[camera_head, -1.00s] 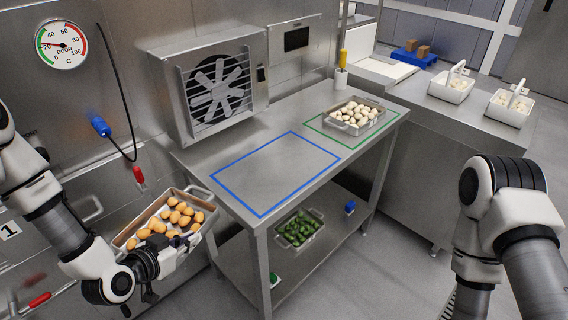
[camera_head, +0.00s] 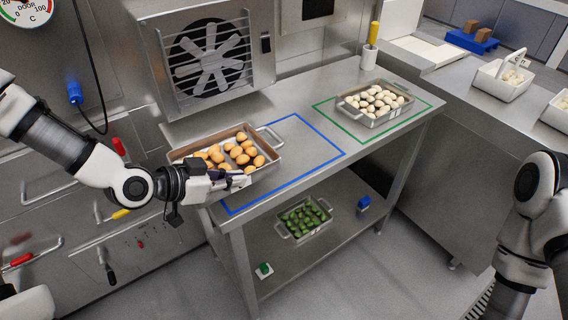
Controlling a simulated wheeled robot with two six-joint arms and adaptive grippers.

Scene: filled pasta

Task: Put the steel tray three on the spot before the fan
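A steel tray (camera_head: 181,153) of orange filled pasta is at the left of the steel table. My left gripper (camera_head: 238,180) is at the tray's near side and appears shut on its edge; the fingertips are partly hidden. The tray overlaps the left part of the blue outlined spot (camera_head: 318,134), which lies before the fan (camera_head: 208,58). Its left end reaches past the outline. I cannot tell whether the tray touches the table or is slightly above it. My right arm shows at the right edge, but its gripper is out of view.
A steel tray of pale pasta (camera_head: 369,120) stands inside the green outline (camera_head: 421,100). A tray of green pasta (camera_head: 282,227) is on the lower shelf. A yellow-topped bottle (camera_head: 371,45) stands at the table's back. The right part of the blue outline is clear.

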